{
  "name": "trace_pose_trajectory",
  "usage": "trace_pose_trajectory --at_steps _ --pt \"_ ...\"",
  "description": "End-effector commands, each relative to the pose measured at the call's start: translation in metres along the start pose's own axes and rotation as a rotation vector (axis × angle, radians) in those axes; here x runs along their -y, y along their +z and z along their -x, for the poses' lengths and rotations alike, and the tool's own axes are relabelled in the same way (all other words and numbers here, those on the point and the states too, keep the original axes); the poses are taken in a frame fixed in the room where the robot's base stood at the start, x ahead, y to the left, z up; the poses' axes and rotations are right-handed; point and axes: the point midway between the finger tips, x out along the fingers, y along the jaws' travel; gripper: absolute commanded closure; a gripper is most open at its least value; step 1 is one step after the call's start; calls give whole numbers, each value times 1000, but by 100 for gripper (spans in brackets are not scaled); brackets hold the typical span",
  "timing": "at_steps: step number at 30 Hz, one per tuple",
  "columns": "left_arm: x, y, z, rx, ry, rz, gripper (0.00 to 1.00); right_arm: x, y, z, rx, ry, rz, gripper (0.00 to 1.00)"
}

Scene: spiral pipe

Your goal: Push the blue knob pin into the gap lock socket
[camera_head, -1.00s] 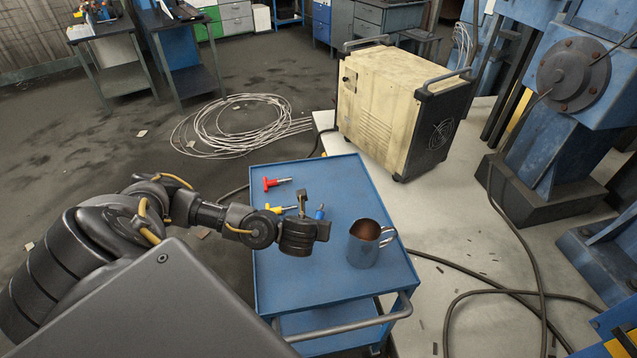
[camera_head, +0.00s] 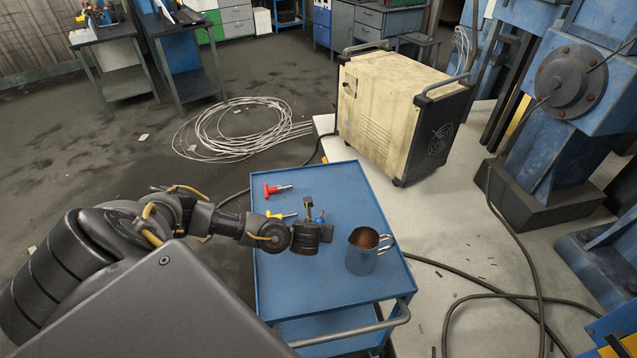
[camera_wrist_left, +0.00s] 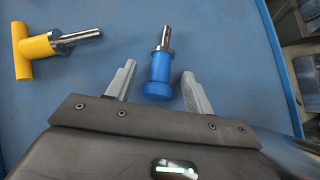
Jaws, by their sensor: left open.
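The blue knob pin (camera_wrist_left: 160,70) lies on the blue cart top, its metal shank pointing away from my left gripper (camera_wrist_left: 159,72). In the head view, only a small blue part of the pin (camera_head: 320,217) shows beside my left gripper (camera_head: 312,210). That gripper is open, and its two fingers appear on either side of the blue knob in the wrist view, with gaps on both sides. Its height above the cart is hard to tell. I cannot make out the gap lock socket in these views. My right gripper is not in view.
A yellow T-handled pin (camera_wrist_left: 38,48) lies left of the blue pin. A red pin (camera_head: 273,189) lies further back on the cart (camera_head: 285,290). A metal mug (camera_head: 362,255) stands right of my gripper. A beige machine (camera_head: 385,115) stands behind.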

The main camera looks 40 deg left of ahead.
Motion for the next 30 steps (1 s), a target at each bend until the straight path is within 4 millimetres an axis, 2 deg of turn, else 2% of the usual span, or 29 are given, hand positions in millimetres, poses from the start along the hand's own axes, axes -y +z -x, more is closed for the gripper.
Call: trace_pose_trajectory --at_steps 2,12,23,26,29,30 --pt "0 0 0 0 0 0 48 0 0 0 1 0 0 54" --pt "0 0 0 0 0 0 91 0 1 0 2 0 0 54" --pt "0 4 4 0 0 2 92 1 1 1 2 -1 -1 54" --pt "1 11 11 -1 -2 3 92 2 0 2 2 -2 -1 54" --pt "0 24 24 1 -2 3 92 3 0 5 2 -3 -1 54" --pt "2 22 32 -1 -4 0 92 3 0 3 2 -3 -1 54"
